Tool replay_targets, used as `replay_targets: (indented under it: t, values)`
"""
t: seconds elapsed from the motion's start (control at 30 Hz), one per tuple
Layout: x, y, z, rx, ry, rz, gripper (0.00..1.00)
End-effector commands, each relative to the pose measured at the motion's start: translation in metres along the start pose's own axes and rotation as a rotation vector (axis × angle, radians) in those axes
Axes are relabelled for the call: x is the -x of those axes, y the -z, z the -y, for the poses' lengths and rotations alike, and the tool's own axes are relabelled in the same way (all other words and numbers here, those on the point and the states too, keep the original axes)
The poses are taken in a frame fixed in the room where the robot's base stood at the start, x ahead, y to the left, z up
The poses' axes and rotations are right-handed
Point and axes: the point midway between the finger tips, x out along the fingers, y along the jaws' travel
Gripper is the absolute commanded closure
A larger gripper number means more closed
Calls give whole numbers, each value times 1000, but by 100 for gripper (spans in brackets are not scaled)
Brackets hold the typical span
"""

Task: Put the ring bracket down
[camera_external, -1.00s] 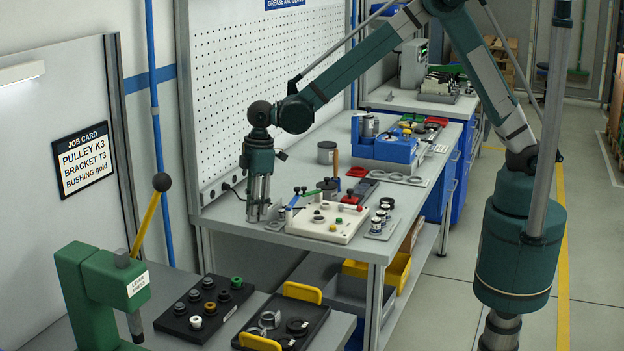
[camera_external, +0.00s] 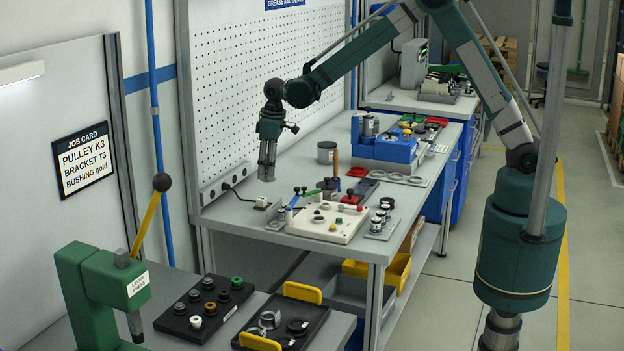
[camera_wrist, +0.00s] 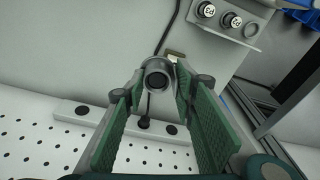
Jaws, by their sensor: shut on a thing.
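My gripper (camera_external: 267,172) hangs over the near left part of the long grey bench (camera_external: 240,219), close to the pegboard, fingers pointing down. In the wrist view its green-padded fingers (camera_wrist: 157,92) are on both sides of a grey ring bracket (camera_wrist: 158,65) with a dark round hole, held near the fingertips. In the outside view the bracket is too small to tell from the fingertips. The held part appears clear of the bench surface.
A small pale block (camera_external: 261,202) with a black cable lies below. A pale fixture board (camera_external: 330,232) with knobs stands to the right, and a blue fixture (camera_external: 392,150) farther back. The pegboard (camera_external: 265,85) rises behind. A black tray (camera_external: 322,322) with parts is in front.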

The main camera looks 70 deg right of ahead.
Motion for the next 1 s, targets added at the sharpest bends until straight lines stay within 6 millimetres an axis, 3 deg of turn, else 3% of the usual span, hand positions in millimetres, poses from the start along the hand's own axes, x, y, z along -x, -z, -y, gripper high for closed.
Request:
replay_targets:
  t: [0.03, 0.2, 0.4, 0.6, 1.0]
  values:
    - [1, -2, -18, -33, -4, 0, 86]
    - [3, -11, -70, -134, -16, -2, 86]
    - [6, -21, -117, -226, -27, -3, 86]
    - [7, -27, -139, -272, -33, -4, 86]
    - [7, -28, -143, -280, -33, -4, 86]
